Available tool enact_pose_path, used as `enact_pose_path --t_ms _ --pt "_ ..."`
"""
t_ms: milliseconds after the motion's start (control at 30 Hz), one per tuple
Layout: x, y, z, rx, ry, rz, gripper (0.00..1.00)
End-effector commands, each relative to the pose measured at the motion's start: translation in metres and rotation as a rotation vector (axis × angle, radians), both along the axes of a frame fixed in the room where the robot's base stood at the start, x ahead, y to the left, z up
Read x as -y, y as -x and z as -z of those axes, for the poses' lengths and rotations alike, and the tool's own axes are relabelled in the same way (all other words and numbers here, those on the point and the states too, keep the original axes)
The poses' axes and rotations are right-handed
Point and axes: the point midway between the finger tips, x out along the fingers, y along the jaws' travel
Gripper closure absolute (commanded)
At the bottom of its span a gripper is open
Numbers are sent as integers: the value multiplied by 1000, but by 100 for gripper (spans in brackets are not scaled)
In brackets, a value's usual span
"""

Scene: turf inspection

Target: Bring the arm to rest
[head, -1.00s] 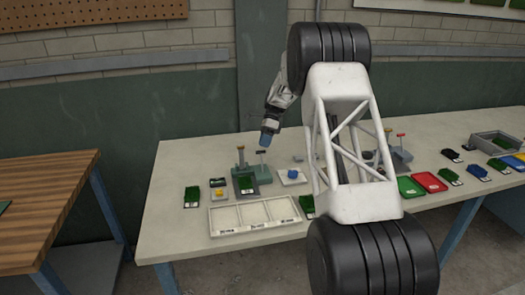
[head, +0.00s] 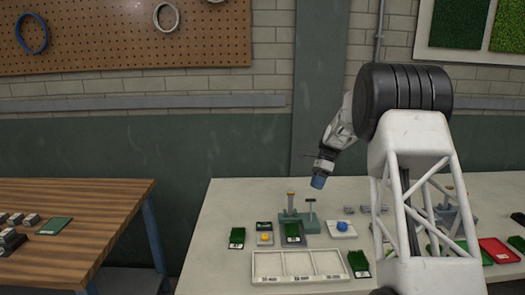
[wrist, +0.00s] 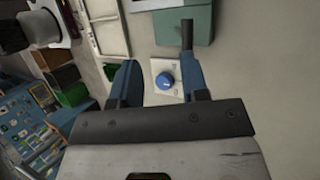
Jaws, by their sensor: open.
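My gripper (head: 318,181) hangs in the air above the white table (head: 225,215), over the green test fixture (head: 309,222). In the wrist view my gripper (wrist: 155,85) shows two blue fingers spread apart, with nothing held between them. A blue round button on a white base (wrist: 165,79) lies on the table below and shows between the fingers. The same blue button (head: 342,226) is to the right of the fixture in the head view. My white lattice arm link hides part of the table at the right.
A white tray with three compartments (head: 255,264) sits at the front. Turf samples (head: 237,238) lie around it. A red tray (head: 497,250) is at the right. A wooden bench (head: 110,200) with small blocks stands at the left, across a gap.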

Motion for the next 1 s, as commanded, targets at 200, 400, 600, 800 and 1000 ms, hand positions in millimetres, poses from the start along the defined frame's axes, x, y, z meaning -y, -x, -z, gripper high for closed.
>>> enact_pose_path --t_ms 200,400,600,800,1000 --pt "-9 38 -37 78 -4 -92 59" --pt "-17 76 -66 151 -7 -182 59" --pt "-23 115 -92 222 -6 -277 59" --pt "-30 156 -115 290 -2 -373 59" --pt "-36 199 -133 353 1 -473 59"
